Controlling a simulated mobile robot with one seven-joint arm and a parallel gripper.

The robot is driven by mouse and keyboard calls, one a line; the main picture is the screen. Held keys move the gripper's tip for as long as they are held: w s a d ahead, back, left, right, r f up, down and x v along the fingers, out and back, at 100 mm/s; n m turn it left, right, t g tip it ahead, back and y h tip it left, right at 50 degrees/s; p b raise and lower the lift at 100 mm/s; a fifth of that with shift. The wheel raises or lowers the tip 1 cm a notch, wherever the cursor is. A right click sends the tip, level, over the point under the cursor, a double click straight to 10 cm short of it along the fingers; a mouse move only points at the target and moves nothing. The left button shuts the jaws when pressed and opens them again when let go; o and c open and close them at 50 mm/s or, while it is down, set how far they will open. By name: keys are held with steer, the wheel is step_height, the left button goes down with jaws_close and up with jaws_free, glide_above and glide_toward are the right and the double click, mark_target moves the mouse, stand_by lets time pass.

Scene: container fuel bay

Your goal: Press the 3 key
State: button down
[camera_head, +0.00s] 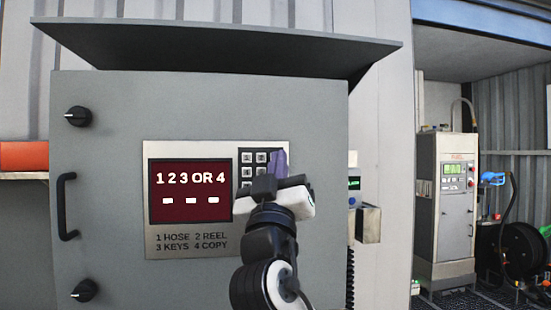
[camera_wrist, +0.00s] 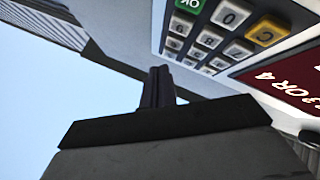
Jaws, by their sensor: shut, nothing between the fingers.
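The keypad (camera_head: 246,152) is on the panel right of the red screen, and its right column is hidden behind my fingers in the head view. In the wrist view the keypad shows tilted, with the green OK key (camera_wrist: 190,5), the 0 key (camera_wrist: 230,13) and a yellow key (camera_wrist: 268,33) nearest. The 3 key (camera_wrist: 170,55) appears at the far end of the OK key's column, its label too small to read. My gripper (camera_head: 279,162) is shut and empty, its tips (camera_wrist: 160,70) close to that far corner. I cannot tell whether they touch a key.
The red screen (camera_head: 190,190) reads "1 2 3 OR 4" above three white dashes. The grey cabinet (camera_head: 110,130) has a black handle (camera_head: 66,207) and an overhanging hood (camera_head: 220,45). A small box (camera_head: 369,222) stands right of it. A fuel pump (camera_head: 450,200) is farther back.

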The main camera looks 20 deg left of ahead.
steer(key=shift+w+a, duration=0.2)
steer(key=shift+w, duration=0.1)
steer(key=shift+w+a, duration=0.2)
steer(key=shift+w, duration=0.1)
stand_by(0.6)
steer(key=shift+s+d, duration=0.1)
steer(key=shift+s, duration=0.05)
steer(key=shift+s+d, duration=0.35)
steer(key=shift+s, duration=0.15)
stand_by(0.3)
steer(key=shift+s+d+b, duration=0.15)
steer(key=shift+s+d, duration=0.6)
steer(key=shift+s, duration=0.3)
steer(key=shift+s+d+b, duration=0.15)
steer(key=shift+s+d, duration=0.55)
steer(key=shift+s, duration=0.35)
steer(key=shift+s, duration=0.1)
steer(key=s+d, duration=0.4)
steer(key=s, duration=0.1)
steer(key=shift+s, duration=0.3)
